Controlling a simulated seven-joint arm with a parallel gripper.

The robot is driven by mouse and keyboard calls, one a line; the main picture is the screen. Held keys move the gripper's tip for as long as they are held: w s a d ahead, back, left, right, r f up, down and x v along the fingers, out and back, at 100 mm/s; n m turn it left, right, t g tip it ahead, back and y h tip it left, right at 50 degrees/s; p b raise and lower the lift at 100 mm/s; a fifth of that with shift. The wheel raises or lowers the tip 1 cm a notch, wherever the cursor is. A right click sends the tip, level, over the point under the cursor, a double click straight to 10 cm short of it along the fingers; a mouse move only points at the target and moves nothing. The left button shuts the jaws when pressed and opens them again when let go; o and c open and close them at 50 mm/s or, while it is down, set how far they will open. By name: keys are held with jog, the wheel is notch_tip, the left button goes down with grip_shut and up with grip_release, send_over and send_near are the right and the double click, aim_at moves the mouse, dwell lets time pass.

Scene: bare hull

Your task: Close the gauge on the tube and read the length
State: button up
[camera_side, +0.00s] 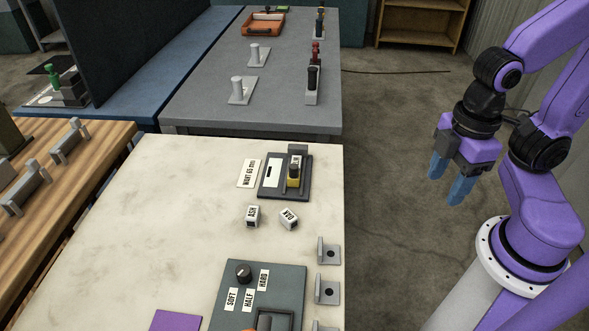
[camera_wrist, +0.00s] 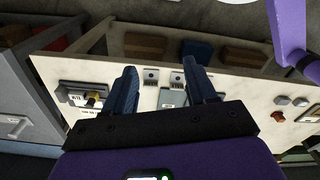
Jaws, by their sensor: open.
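The gauge (camera_side: 267,191) is a dark plate on the pale bench top, with a white strip on its left and a grey block (camera_side: 298,150) at its far end. A small dark and yellow piece (camera_side: 293,173) stands on its right part; I cannot tell whether this is the tube or the slide. No reading is legible on the strip. In the wrist view the gauge (camera_wrist: 75,101) is at left, small and sideways. My gripper (camera_side: 449,182) is open and empty, off the bench to the right of the gauge and well apart from it.
A card reading "WANT 65 mm" (camera_side: 248,173) lies left of the gauge. Blocks marked ASH (camera_side: 253,216) and OAK (camera_side: 289,217) sit nearer. Grey brackets (camera_side: 328,290) line the right edge. A dark panel with a knob (camera_side: 244,271) is in front. The floor right of the bench is clear.

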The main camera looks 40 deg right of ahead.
jog(key=shift+c, duration=0.5)
jog(key=m+y, duration=0.9)
jog(key=m, duration=2.2)
send_over(294, 166)
jog(key=d, duration=1.2)
notch_tip(294, 166, down, 7)
jog(key=x, duration=1.7)
jog(key=shift+s+d+f, duration=0.15)
jog(key=shift+f, duration=0.25)
jog(key=c, duration=0.7)
